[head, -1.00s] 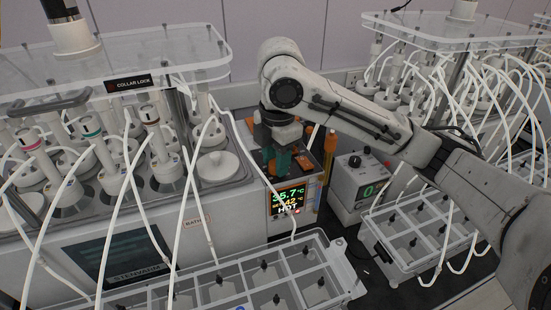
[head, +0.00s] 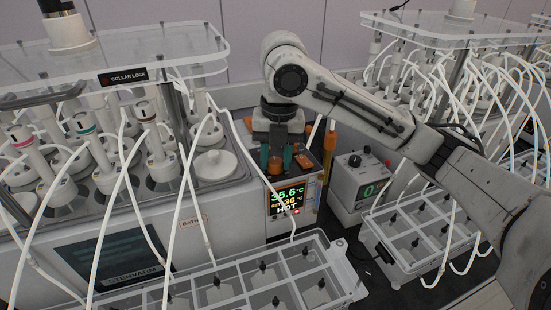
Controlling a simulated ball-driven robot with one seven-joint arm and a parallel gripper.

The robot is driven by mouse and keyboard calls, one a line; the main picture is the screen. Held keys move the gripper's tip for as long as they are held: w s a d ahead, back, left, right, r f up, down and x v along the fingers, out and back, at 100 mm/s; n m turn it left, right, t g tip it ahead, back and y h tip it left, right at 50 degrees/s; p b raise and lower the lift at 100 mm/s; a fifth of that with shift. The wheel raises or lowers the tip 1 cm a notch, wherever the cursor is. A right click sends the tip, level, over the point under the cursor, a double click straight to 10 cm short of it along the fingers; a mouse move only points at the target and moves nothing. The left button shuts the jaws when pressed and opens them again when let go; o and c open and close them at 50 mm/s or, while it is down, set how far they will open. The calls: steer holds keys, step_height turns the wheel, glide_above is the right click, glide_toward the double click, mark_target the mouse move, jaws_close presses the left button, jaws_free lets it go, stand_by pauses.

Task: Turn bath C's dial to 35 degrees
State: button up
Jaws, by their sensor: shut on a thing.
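The control unit's display (head: 286,199) glows at the front of the box beside the left reactor bath. It reads about 35.6 °C, with a smaller set value that looks like 36 and the word HOT below. The orange-brown dial (head: 276,165) is on top of this unit. My gripper (head: 276,162) points down over it with teal fingers on its left and right sides, shut on the dial. The fingers hide part of the dial. A small bath label (head: 193,221) shows on the bath front, but its letter is too small to read.
A grey box with a green readout (head: 369,190) stands further right. A clear compartment tray (head: 338,243) lies in front. White hoses (head: 184,190) loop close on the left.

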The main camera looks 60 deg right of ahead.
mark_target(279, 161)
steer(key=shift+n, duration=0.8)
steer(key=shift+r, duration=0.1)
steer(key=o, duration=1)
steer(key=r, duration=1)
steer(key=shift+s+d+r, duration=0.2)
steer(key=shift+r, duration=0.15)
steer(key=shift+f, duration=0.1)
